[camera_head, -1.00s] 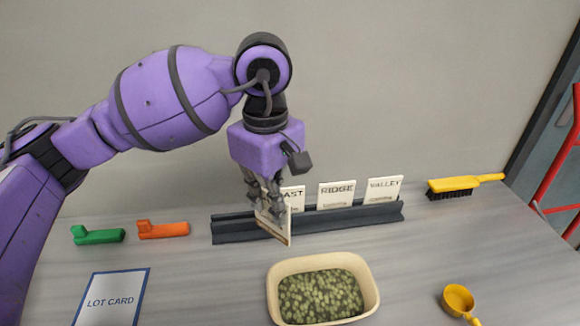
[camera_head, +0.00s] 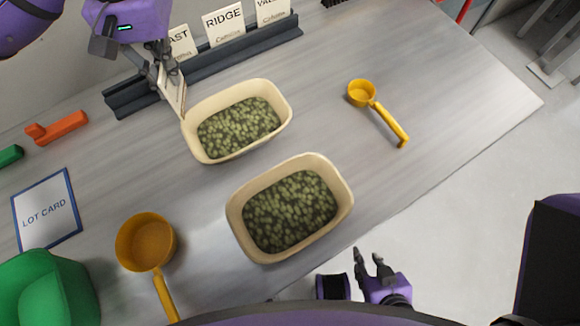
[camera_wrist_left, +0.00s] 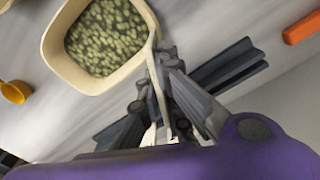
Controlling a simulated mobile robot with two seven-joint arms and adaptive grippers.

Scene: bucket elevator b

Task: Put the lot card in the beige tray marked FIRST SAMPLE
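My left gripper (camera_head: 166,82) is shut on a thin pale card (camera_head: 175,94), held upright in front of the dark rack beside the upper beige tray. The card's print cannot be read. In the left wrist view the card (camera_wrist_left: 156,88) shows edge-on between the fingers. The upper beige tray (camera_head: 284,118) and the lower beige tray (camera_head: 344,208) both hold green coffee beans. No FIRST SAMPLE marking is visible on either. A blue-bordered sheet reading LOT CARD (camera_head: 46,211) lies flat at the left. My right gripper (camera_head: 367,255) is open and empty past the table's front edge.
The dark rack (camera_head: 240,50) holds several cards, including RIDGE (camera_head: 224,22). A yellow scoop (camera_head: 362,93) lies right of the trays, a larger one (camera_head: 146,240) left of the lower tray. A green container (camera_head: 45,290) stands bottom left. The table's right part is clear.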

